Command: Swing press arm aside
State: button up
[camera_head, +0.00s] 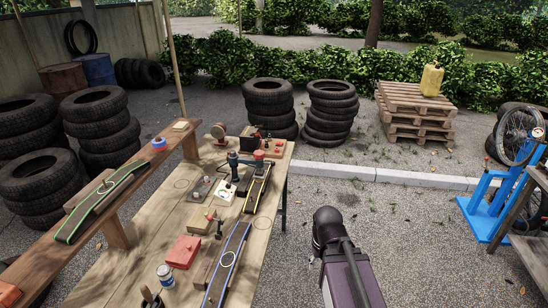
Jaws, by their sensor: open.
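A small dark green press-like device (233,162) stands on the wooden workbench (150,235), toward its far end. A short arm seems to reach from it to the right, ending at a red-topped part (258,156) over a yellow-edged dark strip (256,190). I take this to be the press arm; its joint is too small to make out. A piece of my own arm rises at the lower middle, right of the bench and apart from the press. My gripper does not show.
A blue-edged strip (228,262), a red box (183,252) and a can (166,275) lie nearer on the bench. A raised plank (80,215) with a green strip runs along the left. A blue stand (487,205) is at right. Gravel right of the bench is clear.

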aim_at(235, 161)
jog(key=z, duration=0.05)
jog(key=i, duration=0.9)
jog(key=z, duration=0.05)
